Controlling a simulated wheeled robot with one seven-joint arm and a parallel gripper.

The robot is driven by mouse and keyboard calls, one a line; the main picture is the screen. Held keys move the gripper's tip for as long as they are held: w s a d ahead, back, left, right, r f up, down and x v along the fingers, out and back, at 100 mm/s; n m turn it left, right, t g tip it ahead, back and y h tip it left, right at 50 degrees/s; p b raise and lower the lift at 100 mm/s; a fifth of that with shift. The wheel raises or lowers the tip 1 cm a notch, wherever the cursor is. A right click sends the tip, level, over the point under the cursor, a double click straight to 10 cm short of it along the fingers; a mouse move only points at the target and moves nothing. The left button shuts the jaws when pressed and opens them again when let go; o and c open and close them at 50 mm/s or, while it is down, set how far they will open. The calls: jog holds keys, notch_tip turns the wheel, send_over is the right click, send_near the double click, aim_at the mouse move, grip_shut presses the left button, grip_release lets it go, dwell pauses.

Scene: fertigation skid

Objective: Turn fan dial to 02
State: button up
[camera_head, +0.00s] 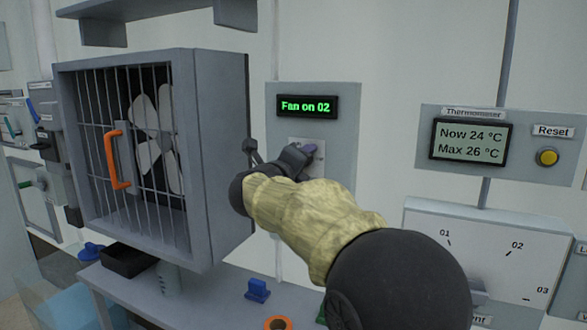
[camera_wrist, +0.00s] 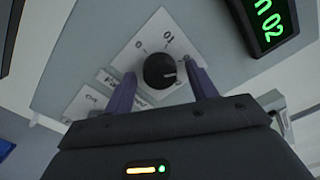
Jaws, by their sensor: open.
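The fan dial is a round black knob (camera_wrist: 160,71) on a white square plate with position marks, seen in the wrist view. Its light pointer line points to the right in that view, toward a finger. My gripper (camera_wrist: 165,90) is open, with one purple finger on each side of the knob; I cannot tell whether they touch it. In the head view my gripper (camera_head: 306,150) is at the plate (camera_head: 318,148) and hides the knob. The display (camera_head: 307,106) above it reads "Fan on 02" in green.
A caged fan (camera_head: 150,150) with an orange handle (camera_head: 115,160) stands left of my arm. A thermometer panel (camera_head: 470,141) with a yellow reset button (camera_head: 547,157) is at right. A white numbered dial panel (camera_head: 480,255) is below it. A shelf with small items lies below.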

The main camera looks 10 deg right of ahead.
jog(key=v, duration=1.7)
jog(key=shift+b, duration=0.4)
jog(key=shift+a, duration=0.1)
